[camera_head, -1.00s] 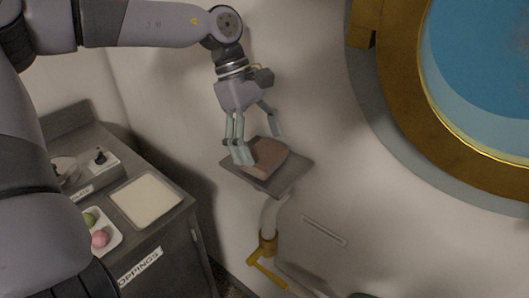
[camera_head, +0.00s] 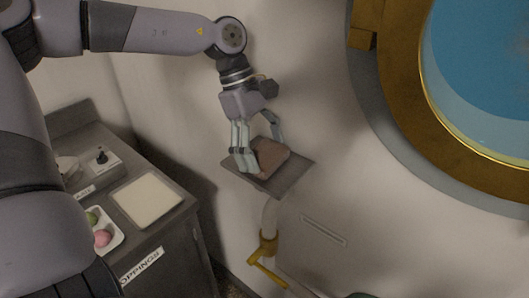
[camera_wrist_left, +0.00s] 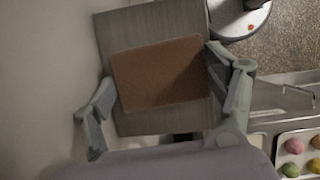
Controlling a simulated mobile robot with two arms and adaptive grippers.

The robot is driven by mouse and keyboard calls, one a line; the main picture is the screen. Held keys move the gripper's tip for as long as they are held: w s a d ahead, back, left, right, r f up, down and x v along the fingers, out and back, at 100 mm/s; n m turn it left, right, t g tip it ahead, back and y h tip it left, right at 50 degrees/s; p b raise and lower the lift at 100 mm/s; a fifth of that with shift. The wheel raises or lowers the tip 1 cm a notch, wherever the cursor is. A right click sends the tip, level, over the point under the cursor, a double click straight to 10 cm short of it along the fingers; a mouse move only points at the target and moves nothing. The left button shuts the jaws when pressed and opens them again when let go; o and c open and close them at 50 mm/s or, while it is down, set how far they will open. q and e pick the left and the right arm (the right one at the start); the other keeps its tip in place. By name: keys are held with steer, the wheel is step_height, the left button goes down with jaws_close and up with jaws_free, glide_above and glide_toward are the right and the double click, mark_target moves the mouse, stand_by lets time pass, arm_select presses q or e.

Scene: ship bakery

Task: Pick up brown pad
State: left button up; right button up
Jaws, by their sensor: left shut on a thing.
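The brown pad (camera_head: 270,158) sits at the grey square plate (camera_head: 294,177), which is fixed on a curved pipe by the wall. My left gripper (camera_head: 258,158) is shut on the pad, with its fingers on two opposite sides of it. In the left wrist view the pad (camera_wrist_left: 160,73) lies between the fingertips, over the grey plate (camera_wrist_left: 140,20). I cannot tell whether the pad is touching the plate or slightly above it. My right gripper is not in view.
A dark counter stands at the left with a cream square (camera_head: 147,199), a white tray (camera_head: 106,238) of coloured balls and a small control box (camera_head: 99,164). A brass-rimmed porthole (camera_head: 405,130) is at the right. A yellow handle (camera_head: 266,268) is below the plate.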

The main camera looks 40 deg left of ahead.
mark_target(261, 153)
arm_select(q)
steer(key=shift+s+r+b, duration=0.1)
steer(key=shift+r+b, duration=0.05)
steer(key=shift+b, duration=0.15)
steer(key=r, duration=0.2)
steer(key=r+b, duration=0.1)
steer(key=r, duration=0.1)
steer(key=r+b, duration=0.1)
steer(key=r, duration=0.1)
steer(key=shift+s+r, duration=0.35)
steer(key=shift+s, duration=0.05)
steer(key=s+a+b, duration=0.1)
steer(key=s+b, duration=0.4)
steer(key=s, duration=1.4)
steer(key=shift+a, duration=0.3)
